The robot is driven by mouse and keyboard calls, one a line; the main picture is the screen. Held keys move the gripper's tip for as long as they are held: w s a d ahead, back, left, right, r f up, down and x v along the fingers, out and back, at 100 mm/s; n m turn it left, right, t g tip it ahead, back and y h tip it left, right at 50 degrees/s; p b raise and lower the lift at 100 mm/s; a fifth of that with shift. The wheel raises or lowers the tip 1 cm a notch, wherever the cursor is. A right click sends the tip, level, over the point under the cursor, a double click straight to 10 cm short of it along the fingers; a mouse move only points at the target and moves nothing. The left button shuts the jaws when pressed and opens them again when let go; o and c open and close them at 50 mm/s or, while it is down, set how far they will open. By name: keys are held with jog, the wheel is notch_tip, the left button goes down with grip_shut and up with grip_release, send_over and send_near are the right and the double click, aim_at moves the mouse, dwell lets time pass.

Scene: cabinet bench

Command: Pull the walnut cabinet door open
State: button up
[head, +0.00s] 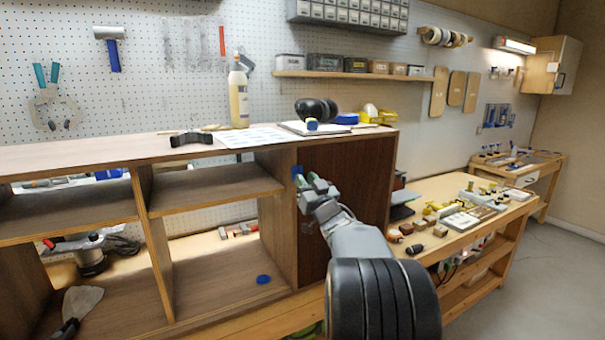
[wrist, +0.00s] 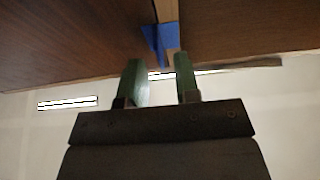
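The walnut cabinet door (head: 352,190) is a dark reddish-brown panel at the right end of the cabinet and looks shut, flush with the front. It also shows at the left of the wrist view (wrist: 70,40). A small blue piece, seemingly the handle (head: 297,172), sits at the door's left edge near the top. My gripper (head: 311,188) is just in front of it. In the wrist view, the two green fingers (wrist: 159,62) are apart, with the blue handle (wrist: 153,38) between and just beyond their tips. I cannot tell whether they touch it.
The cabinet's open shelves (head: 213,188) lie left of the door, with a blue disc (head: 263,279) on the lower one. A bottle (head: 238,95) and headphones (head: 315,109) stand on top. A bench (head: 478,190) with small parts is at the right.

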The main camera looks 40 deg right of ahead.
jog(key=shift+x, duration=1.1)
grip_shut()
